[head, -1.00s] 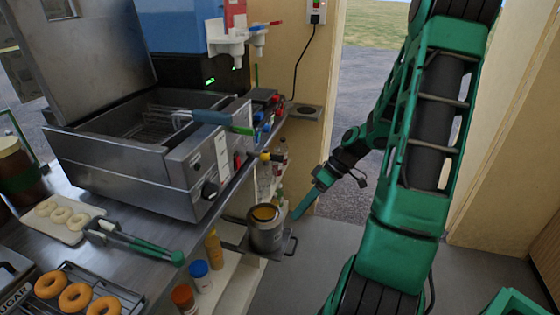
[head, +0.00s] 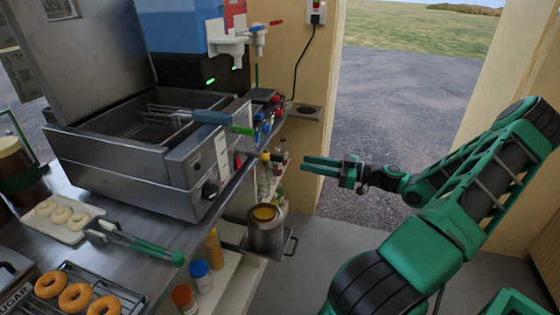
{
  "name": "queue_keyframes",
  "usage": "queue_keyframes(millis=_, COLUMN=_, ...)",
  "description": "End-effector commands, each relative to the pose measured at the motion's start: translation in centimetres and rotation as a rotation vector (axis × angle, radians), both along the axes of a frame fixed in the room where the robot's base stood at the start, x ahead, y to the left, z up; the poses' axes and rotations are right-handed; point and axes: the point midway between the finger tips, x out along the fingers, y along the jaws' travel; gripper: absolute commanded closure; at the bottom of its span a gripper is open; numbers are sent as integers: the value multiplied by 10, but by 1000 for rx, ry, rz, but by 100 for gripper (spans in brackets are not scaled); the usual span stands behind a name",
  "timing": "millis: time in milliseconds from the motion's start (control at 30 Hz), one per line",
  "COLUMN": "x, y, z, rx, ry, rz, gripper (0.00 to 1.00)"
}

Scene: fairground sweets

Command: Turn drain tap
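The steel fryer (head: 130,175) stands on the counter at left. A short fitting with a yellow part and a dark end, which looks like the drain tap (head: 266,156), sticks out at the fryer's right side; it is small and its lever position is unclear. Below it a metal pot (head: 266,238) with amber contents stands on a low shelf. My gripper (head: 303,163) is to the right of the tap, apart from it in the picture, with its fingers pointing left. The two green fingers show a gap with nothing between them.
Bottles (head: 201,276) stand on a lower shelf left of the pot. Tongs (head: 135,241), a board of pale doughnuts (head: 50,232) and a rack of browned doughnuts (head: 139,302) lie on the counter. An open doorway (head: 400,100) is behind my arm. The floor right of the pot is clear.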

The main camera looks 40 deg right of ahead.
Motion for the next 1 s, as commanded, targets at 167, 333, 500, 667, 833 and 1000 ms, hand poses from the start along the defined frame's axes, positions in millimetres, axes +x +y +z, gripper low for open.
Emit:
queue_keyframes(millis=167, x=20, y=18, z=0, rx=2, ry=1, rz=5, gripper=72)
queue_keyframes(millis=333, x=45, y=36, z=0, rx=2, ry=3, rz=4, gripper=72)
queue_keyframes(millis=500, x=65, y=52, z=0, rx=1, ry=3, rz=4, gripper=72)
queue_keyframes(millis=667, x=76, y=60, z=-1, rx=1, ry=4, rz=3, gripper=72)
queue_keyframes(millis=833, x=80, y=63, z=0, rx=1, ry=4, rz=2, gripper=72)
queue_keyframes(millis=1000, x=80, y=63, z=-1, rx=0, ry=5, rz=2, gripper=72)
